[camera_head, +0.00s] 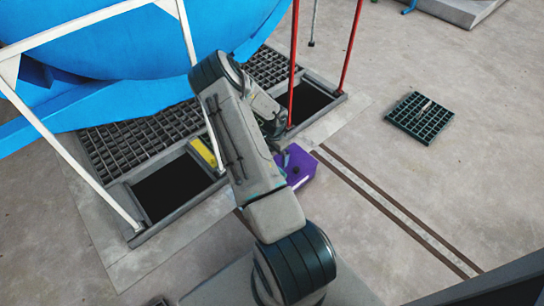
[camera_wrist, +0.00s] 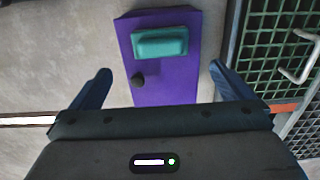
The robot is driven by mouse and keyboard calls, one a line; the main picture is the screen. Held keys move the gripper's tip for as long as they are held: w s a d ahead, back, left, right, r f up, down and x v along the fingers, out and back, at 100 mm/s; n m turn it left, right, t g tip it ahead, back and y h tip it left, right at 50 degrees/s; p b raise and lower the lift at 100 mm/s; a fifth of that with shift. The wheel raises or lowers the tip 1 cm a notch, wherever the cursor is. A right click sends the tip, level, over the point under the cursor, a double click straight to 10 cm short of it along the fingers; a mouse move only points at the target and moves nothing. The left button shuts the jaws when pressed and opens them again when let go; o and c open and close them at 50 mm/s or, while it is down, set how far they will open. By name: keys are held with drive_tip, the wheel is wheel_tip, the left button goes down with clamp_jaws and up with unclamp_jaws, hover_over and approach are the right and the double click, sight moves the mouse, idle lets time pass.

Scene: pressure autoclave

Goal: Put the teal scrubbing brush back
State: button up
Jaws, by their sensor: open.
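The teal scrubbing brush (camera_wrist: 160,42) shows as a teal block on a purple box or panel (camera_wrist: 182,82) in the wrist view. A small dark knob (camera_wrist: 138,80) sits on the same purple face, below and left of the brush. My gripper (camera_wrist: 160,70) is open, with its two dark blue fingers spread either side of the purple panel and nothing held between them. The brush appears ahead of the fingers and apart from them. In the head view the purple box (camera_head: 300,167) is partly hidden by my arm, and I cannot clearly make out the brush there.
Floor gratings (camera_head: 140,138) and open dark pits (camera_head: 172,188) lie beside the purple box. A blue vessel (camera_head: 120,45) with white struts and red poles (camera_head: 351,45) stands behind. A loose green grating (camera_head: 420,118) lies on open floor at the right, beyond floor rails (camera_head: 392,208).

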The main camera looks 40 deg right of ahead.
drive_tip(key=a+r+n+y, duration=0.1)
drive_tip(key=a+r+n, duration=0.3)
drive_tip(key=a+r, duration=0.7)
drive_tip(key=a+r+n+y, duration=0.25)
drive_tip(key=a+r, duration=0.55)
drive_tip(key=r, duration=0.5)
drive_tip(key=s+a+r+n+h, duration=0.1)
drive_tip(key=s+a+r+n, duration=0.2)
drive_tip(key=s, duration=0.3)
drive_tip(key=s+a+r+n+h, duration=0.1)
drive_tip(key=s+a+r+n, duration=0.3)
drive_tip(key=s+r, duration=0.2)
drive_tip(key=s+a+r+n+t+h, duration=0.1)
drive_tip(key=s+a+r+n, duration=0.2)
drive_tip(key=s+r, duration=0.2)
drive_tip(key=shift+s+a+r+n, duration=0.15)
drive_tip(key=shift+s+n, duration=0.2)
drive_tip(key=shift+s, duration=0.65)
drive_tip(key=shift+h, duration=0.25)
drive_tip(key=shift+c, duration=0.3)
